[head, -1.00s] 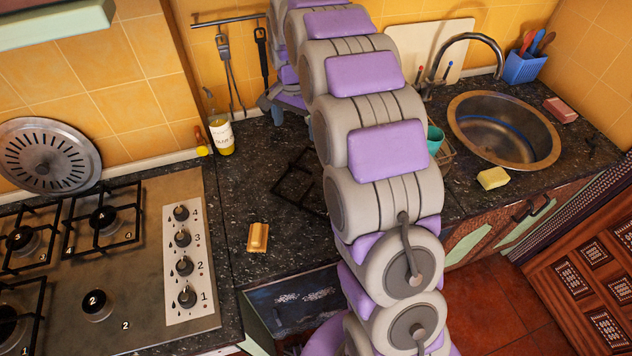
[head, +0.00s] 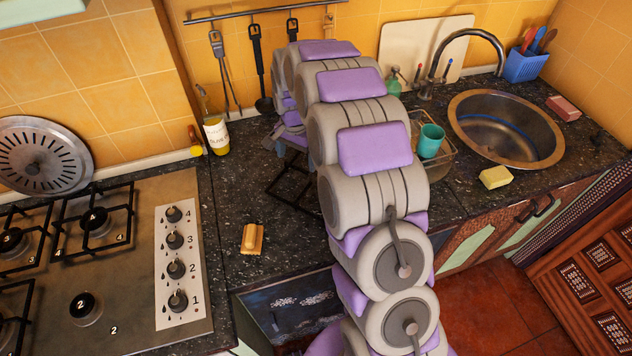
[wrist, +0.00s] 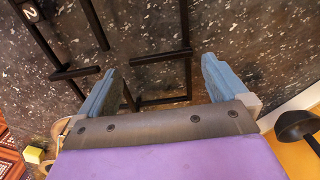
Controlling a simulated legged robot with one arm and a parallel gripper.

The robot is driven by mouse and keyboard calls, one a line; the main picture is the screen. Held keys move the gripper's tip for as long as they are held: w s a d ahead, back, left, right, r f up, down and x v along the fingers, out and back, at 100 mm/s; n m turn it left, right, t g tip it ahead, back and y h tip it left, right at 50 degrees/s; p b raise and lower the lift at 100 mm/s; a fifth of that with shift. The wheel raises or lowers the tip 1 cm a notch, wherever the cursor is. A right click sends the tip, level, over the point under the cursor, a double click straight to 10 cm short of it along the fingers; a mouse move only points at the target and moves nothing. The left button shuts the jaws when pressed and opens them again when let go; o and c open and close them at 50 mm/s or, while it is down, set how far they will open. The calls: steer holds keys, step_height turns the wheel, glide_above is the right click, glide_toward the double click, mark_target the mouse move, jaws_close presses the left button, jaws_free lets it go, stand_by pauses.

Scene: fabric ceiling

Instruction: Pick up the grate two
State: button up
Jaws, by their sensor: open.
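Grate two (head: 288,183) is a black metal frame lying on the dark speckled counter, partly hidden behind my arm in the head view. In the wrist view, the grate (wrist: 160,57) fills the upper middle, and a round tag with a "2" shows at the top left. My gripper (wrist: 160,66) is open, its two blue fingers spread over the grate's near bars. Black bars show between the fingers, and nothing is held. Whether the fingers touch the grate I cannot tell. In the head view my arm hides most of the gripper.
A gas hob (head: 140,290) is at the left. A teal cup (head: 431,140) in a rack and the sink (head: 505,165) are to the right.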

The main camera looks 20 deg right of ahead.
mark_target(296, 167)
steer(key=f, duration=0.2)
steer(key=f+b, duration=0.1)
steer(key=f, duration=0.1)
steer(key=shift+s+a, duration=0.15)
steer(key=shift+a, duration=0.05)
steer(key=shift+a+f+b, duration=0.2)
steer(key=shift+f+b, duration=0.1)
steer(key=shift+f, duration=0.05)
steer(key=shift+r, duration=0.1)
steer(key=shift+c, duration=0.2)
steer(key=shift+d, duration=0.2)
steer(key=c, duration=0.4)
steer(key=shift+a, duration=0.1)
steer(key=c, duration=0.7)
steer(key=shift+r, duration=0.1)
